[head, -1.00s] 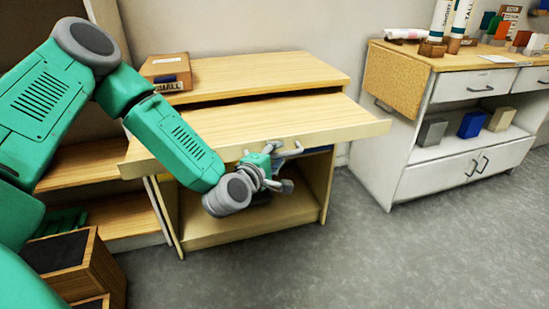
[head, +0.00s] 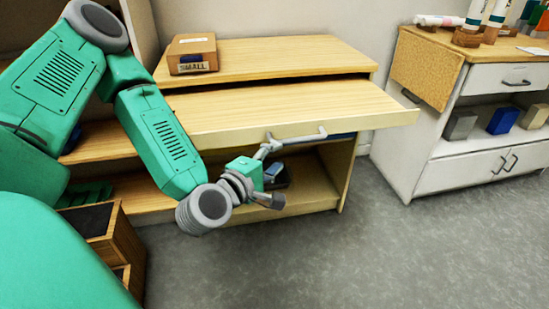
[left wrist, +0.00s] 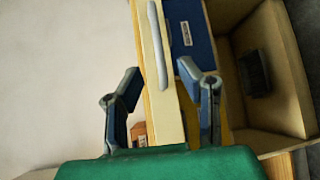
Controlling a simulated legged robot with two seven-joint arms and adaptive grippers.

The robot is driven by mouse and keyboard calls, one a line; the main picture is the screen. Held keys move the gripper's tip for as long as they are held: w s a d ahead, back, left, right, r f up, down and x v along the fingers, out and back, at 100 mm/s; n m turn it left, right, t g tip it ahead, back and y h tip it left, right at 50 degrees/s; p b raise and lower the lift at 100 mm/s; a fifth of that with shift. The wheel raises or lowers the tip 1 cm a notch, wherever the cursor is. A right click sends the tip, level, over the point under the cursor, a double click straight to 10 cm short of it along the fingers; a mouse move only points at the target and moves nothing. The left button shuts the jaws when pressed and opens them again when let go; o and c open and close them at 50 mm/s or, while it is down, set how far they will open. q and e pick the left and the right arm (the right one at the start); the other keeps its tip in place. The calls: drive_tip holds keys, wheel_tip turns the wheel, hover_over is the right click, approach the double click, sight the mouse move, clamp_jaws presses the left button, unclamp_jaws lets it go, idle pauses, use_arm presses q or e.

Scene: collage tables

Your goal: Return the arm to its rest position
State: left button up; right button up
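My left arm (head: 160,140) reaches in from the left in the head view. Its gripper (head: 274,183) is in front of the wooden desk, just below the front edge of its pulled-out drawer (head: 290,112). The grey drawer handle (head: 300,139) is just above the gripper; contact cannot be told from the head view. In the left wrist view the two fingers of the gripper (left wrist: 163,85) stand apart with nothing held between them. There the handle (left wrist: 157,45) lies beyond the fingertips. My right gripper is not in view.
A cardboard box (head: 192,54) labelled SMALL sits on the desktop (head: 280,58). A white cabinet (head: 470,130) with bottles and blocks stands at right. A dark-topped wooden unit (head: 120,245) is at lower left. The grey floor (head: 350,255) is clear.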

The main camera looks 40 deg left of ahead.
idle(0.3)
use_arm(q)
drive_tip(key=s+d+f+m+g+h+p, duration=0.1)
drive_tip(key=s+d+f+m+g+h, duration=0.1)
drive_tip(key=s+d+f+m+g, duration=0.35)
drive_tip(key=s+d+f+m+g+h, duration=0.2)
drive_tip(key=s+d+f+m, duration=0.15)
drive_tip(key=f+m, duration=0.4)
drive_tip(key=s+a+f+m+g+y, duration=0.1)
drive_tip(key=s+f+m+g, duration=0.3)
drive_tip(key=s, duration=0.4)
drive_tip(key=s+a+f+m+g+y+p, duration=0.1)
drive_tip(key=s+a+f+m+g+y, duration=0.1)
drive_tip(key=s, duration=0.5)
wheel_tip(320, 180, down, 4)
drive_tip(key=shift+s+a+r+m+g+p, duration=0.2)
drive_tip(key=shift+s+a+m+g+p, duration=0.15)
drive_tip(key=shift+a+m+g, duration=0.55)
drive_tip(key=shift+d, duration=0.1)
drive_tip(key=shift+d, duration=0.1)
